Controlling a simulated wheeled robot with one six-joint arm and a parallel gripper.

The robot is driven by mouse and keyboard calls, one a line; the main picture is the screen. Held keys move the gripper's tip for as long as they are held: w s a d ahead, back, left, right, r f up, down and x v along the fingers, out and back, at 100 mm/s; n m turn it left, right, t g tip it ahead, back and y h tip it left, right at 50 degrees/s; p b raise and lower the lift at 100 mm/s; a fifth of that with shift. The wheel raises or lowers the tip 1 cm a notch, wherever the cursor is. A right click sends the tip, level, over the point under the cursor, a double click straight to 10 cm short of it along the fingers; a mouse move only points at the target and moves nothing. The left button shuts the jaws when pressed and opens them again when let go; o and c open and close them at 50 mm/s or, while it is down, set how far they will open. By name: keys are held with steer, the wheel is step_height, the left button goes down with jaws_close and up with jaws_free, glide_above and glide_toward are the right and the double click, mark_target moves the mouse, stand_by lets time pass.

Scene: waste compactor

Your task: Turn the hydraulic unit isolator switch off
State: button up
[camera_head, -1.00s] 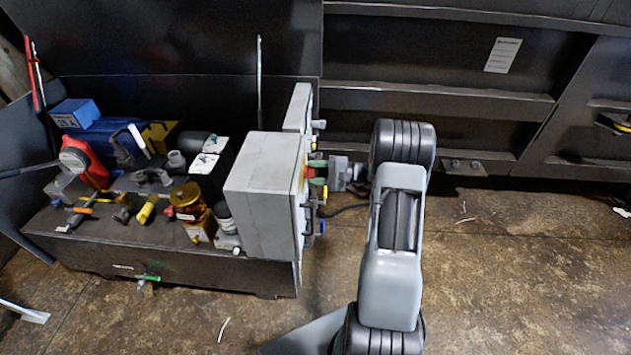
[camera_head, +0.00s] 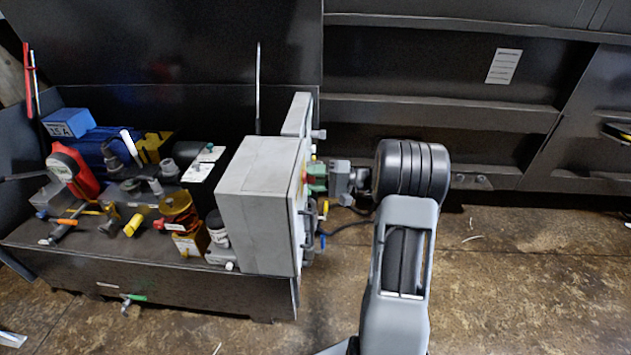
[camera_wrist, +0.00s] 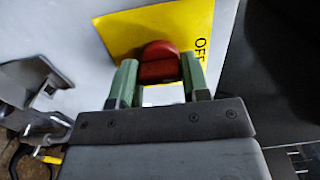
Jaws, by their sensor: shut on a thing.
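The isolator switch shows in the wrist view as a red handle (camera_wrist: 159,62) on a yellow plate (camera_wrist: 118,32) lettered "OFF" at its right side. My gripper (camera_wrist: 158,78) has its two green fingers on either side of the red handle, shut on it. In the head view, my gripper (camera_head: 316,178) meets the right face of the grey box (camera_head: 258,190) that carries the switch. The plate's edge shows there as a thin strip of yellow. The handle is mostly hidden behind the fingers in the head view.
Handles and a cable stick out below the switch.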

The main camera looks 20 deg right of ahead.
steer(key=shift+f, duration=0.1)
steer(key=o, duration=0.9)
steer(key=p+v, duration=0.1)
steer(key=v, duration=1.3)
steer(key=shift+p, duration=0.3)
steer(key=shift+w, duration=0.1)
